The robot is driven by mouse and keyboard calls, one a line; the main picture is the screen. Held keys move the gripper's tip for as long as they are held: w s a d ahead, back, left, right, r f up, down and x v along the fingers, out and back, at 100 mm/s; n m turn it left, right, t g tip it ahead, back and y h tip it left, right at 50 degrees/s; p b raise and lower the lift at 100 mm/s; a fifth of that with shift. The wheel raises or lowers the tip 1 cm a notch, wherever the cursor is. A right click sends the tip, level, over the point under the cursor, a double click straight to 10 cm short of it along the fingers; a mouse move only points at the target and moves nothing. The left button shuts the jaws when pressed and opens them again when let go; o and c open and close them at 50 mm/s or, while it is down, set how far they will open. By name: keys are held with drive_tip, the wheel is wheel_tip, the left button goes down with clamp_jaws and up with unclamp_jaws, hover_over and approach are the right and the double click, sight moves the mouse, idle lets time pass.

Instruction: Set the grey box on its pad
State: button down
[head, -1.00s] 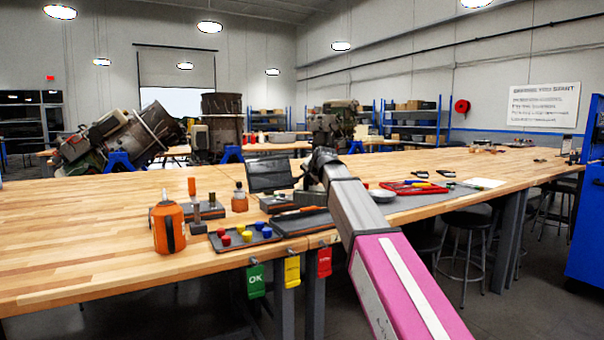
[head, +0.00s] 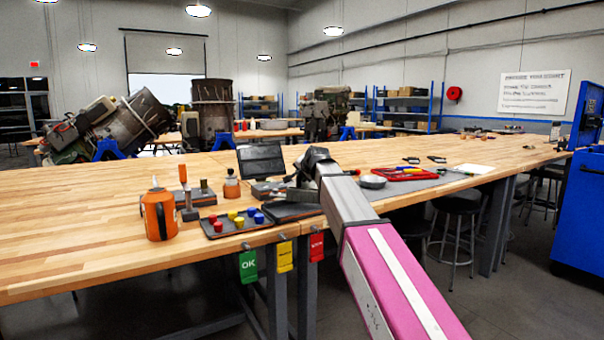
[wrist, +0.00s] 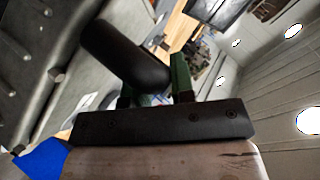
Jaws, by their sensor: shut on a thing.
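My gripper (wrist: 150,92) shows in the wrist view with green fingers in front of a black bar. It is shut on a dark, rounded, elongated thing (wrist: 122,52), which sticks out past the fingers. Whether this is the grey box I cannot tell. I cannot pick out the box's pad with certainty.
Tags hang at the front edge. The bench's left part is clear.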

drive_tip(key=shift+f, duration=0.45)
drive_tip(key=c, duration=1)
unclamp_jaws()
drive_tip(key=shift+o, duration=0.2)
drive_tip(key=shift+r, duration=0.1)
drive_tip(key=shift+r, duration=0.3)
drive_tip(key=v, duration=1.2)
drive_tip(key=shift+r, duration=0.2)
drive_tip(key=shift+s, duration=0.1)
